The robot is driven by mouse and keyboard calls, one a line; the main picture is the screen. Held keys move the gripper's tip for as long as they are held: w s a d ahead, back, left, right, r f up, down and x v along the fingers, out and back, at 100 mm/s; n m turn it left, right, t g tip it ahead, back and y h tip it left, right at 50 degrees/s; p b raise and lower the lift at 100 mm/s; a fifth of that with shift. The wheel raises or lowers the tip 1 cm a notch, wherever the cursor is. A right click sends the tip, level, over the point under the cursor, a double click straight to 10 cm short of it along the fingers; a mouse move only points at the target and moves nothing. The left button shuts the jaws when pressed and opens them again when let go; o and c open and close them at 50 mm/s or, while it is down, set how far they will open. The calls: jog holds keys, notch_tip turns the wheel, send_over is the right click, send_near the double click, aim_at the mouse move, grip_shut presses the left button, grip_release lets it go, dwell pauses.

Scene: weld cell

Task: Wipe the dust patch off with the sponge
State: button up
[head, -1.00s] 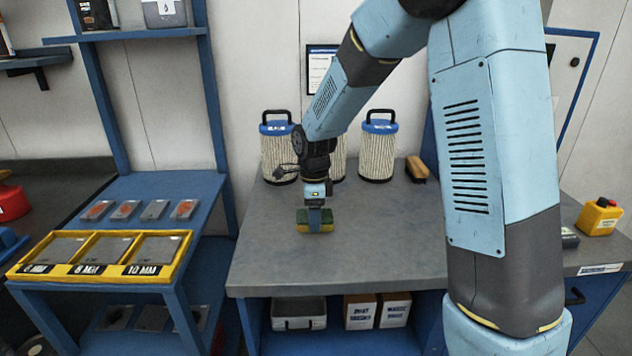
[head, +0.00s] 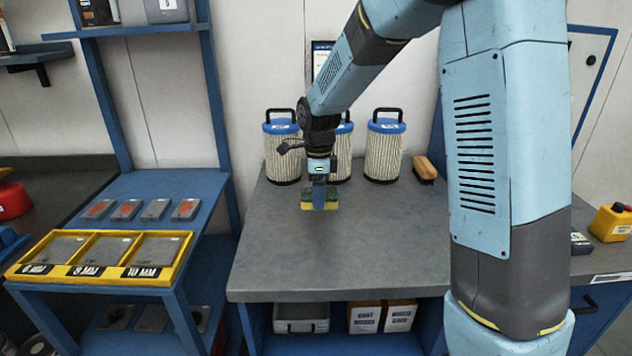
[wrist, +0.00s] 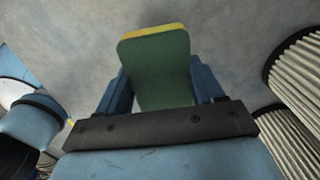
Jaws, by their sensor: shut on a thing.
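The sponge (head: 306,205), green with a yellow layer, is held in my gripper (head: 319,196) over the left part of the grey bench top (head: 290,260). In the wrist view the sponge (wrist: 158,62) stands out between the two blue fingers of my gripper (wrist: 160,92), which press on its sides. I cannot tell whether the sponge touches the bench. I cannot make out the dust patch; the bench top in the wrist view (wrist: 235,45) looks mottled grey, with no clear outline.
Several white pleated filters with blue tops, one of them here (head: 385,150), stand at the back of the bench. A brush (head: 425,169) lies to their right. A yellow tray (head: 100,270) sits on the left rack. The bench's front middle is clear.

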jog(key=shift+r, duration=1.55)
